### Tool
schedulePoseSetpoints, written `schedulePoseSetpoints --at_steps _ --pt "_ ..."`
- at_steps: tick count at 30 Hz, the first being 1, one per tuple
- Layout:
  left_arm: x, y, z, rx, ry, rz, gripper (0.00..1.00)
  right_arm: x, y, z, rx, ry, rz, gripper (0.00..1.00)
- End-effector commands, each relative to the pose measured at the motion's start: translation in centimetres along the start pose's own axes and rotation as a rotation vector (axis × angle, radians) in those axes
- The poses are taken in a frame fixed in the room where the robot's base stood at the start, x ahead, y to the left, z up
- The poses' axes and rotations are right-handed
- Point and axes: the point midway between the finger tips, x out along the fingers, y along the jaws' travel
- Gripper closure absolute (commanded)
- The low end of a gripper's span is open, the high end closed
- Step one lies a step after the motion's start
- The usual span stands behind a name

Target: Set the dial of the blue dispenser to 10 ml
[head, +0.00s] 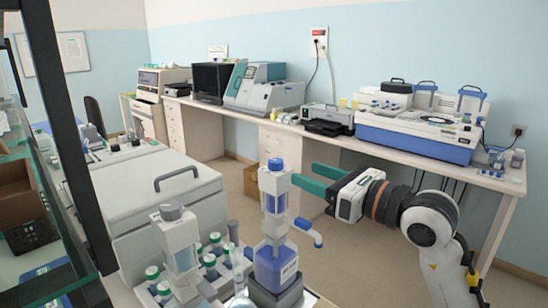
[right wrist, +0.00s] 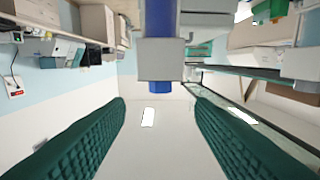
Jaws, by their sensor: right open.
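The blue dispenser (head: 277,262) stands upright on a dark base at the lower middle of the head view. It has a clear upper cylinder, a blue top cap (head: 275,164) and a blue spout pointing right. No dial scale can be read. My right gripper (head: 304,174) is open and empty, with its green fingers just right of the dispenser's top, level with the cap. In the right wrist view the dispenser's grey head block (right wrist: 165,58) and blue cap (right wrist: 160,87) appear upside down, beyond the gap between my open fingers (right wrist: 160,120). My left gripper is not in view.
A second dispenser with a grey cap (head: 172,213) stands left of the blue one, among several green-capped bottles (head: 210,262). A dark post (head: 68,130) rises at the left. A bench (head: 400,155) with instruments runs along the back wall. Open floor lies behind my right gripper.

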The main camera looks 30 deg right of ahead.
Motion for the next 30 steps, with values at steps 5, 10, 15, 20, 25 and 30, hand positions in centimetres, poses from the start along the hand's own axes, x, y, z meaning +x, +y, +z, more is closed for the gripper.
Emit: schedulePoseSetpoints --at_steps 5,10,15,20,25,30 --pt "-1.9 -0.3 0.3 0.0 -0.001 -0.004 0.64 3.9 -0.1 -0.5 0.004 0.001 -0.004 0.51" --pt "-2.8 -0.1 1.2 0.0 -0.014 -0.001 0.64 6.9 -0.1 -0.3 0.005 0.0 -0.003 0.51" --pt "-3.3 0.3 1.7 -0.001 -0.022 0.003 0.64 8.7 -0.1 -0.1 0.004 0.0 -0.003 0.51" --pt "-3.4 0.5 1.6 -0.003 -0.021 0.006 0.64 9.3 -0.1 -0.1 0.002 0.001 -0.003 0.51" --pt "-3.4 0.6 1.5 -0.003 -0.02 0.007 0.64 9.3 -0.1 0.0 0.001 0.001 -0.003 0.51" --pt "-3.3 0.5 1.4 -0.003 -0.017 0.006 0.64 9.3 -0.1 0.0 0.002 0.001 -0.003 0.71"
